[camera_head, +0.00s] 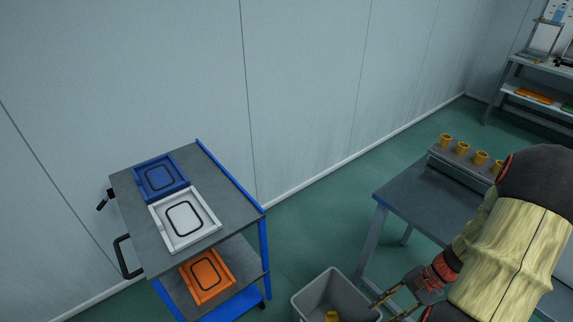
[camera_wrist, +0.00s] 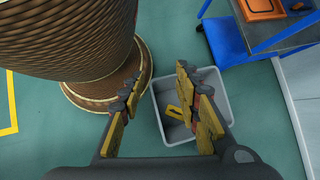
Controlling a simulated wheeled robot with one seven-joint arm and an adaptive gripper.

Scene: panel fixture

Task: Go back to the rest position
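My gripper (camera_wrist: 158,80) shows in the wrist view with its two yellow-and-dark fingers spread well apart and nothing between them. In the head view my gripper (camera_head: 388,300) is at the lower right, close to the right rim of a grey bin, with its tips partly cut off by the frame. The grey bin (camera_head: 312,289) stands on the floor between a cart and a table. It also shows in the wrist view (camera_wrist: 224,80), beyond the fingers. A yellow piece (camera_wrist: 176,112) lies inside it.
A cart (camera_head: 130,195) at left holds a blue tray (camera_head: 160,176), a white tray (camera_head: 184,218) and, lower, an orange tray (camera_head: 207,275). A dark table (camera_head: 420,195) at right bears a grey block (camera_head: 460,172) with several yellow cylinders. Shelves stand far right.

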